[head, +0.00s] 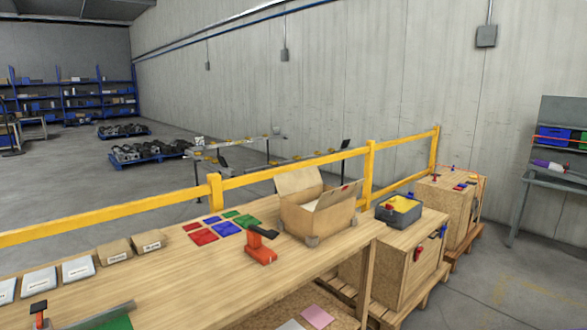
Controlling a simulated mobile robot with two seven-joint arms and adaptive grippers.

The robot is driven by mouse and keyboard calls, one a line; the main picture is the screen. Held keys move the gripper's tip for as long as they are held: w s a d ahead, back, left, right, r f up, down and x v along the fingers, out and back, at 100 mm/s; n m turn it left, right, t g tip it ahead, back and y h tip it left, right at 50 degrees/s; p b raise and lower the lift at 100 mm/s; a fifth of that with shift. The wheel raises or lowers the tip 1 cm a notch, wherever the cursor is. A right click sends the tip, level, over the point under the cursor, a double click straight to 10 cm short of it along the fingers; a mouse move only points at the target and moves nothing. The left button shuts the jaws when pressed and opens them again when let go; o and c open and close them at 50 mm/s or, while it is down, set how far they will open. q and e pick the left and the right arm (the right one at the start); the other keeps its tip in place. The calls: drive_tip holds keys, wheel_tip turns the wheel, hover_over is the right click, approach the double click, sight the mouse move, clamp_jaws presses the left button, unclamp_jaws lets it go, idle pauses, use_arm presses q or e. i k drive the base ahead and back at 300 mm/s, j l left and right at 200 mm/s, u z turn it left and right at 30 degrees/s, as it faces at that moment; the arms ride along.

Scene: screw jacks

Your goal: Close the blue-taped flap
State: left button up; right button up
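An open cardboard box (318,219) stands near the right end of the long wooden table. A small red mark (346,187) shows near the right flap. I cannot make out blue tape on any flap at this size. Much of the box's inside is hidden by its walls. Neither of my grippers is in view.
A red-orange tool with a black top (261,247) stands left of the box. Red, blue and green cards (228,228) lie behind it. Packages (114,251) line the table's back left. A yellow rail (290,173) runs behind. A grey bin (398,211) stands on a crate at right.

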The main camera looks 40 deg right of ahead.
sight(295, 181)
drive_tip(key=i+l, duration=0.8)
drive_tip(key=l, duration=0.15)
drive_tip(key=i+l, duration=0.15)
drive_tip(key=l, duration=0.2)
drive_tip(key=i+l, duration=0.15)
drive_tip(key=l, duration=0.2)
drive_tip(key=i+l, duration=0.2)
drive_tip(key=l, duration=0.7)
drive_tip(key=i+l, duration=0.1)
drive_tip(key=l, duration=1)
drive_tip(key=k+l, duration=0.1)
drive_tip(key=l, duration=0.45)
drive_tip(key=i+l, duration=0.35)
drive_tip(key=l, duration=0.3)
drive_tip(key=k, duration=0.35)
drive_tip(key=k+u, duration=0.15)
drive_tip(key=u, duration=1.05)
drive_tip(key=i+j+u, duration=0.15)
drive_tip(key=u, duration=0.3)
drive_tip(key=i+j+u, duration=0.15)
drive_tip(key=u, duration=0.35)
drive_tip(key=i+u, duration=0.25)
drive_tip(key=u, duration=0.2)
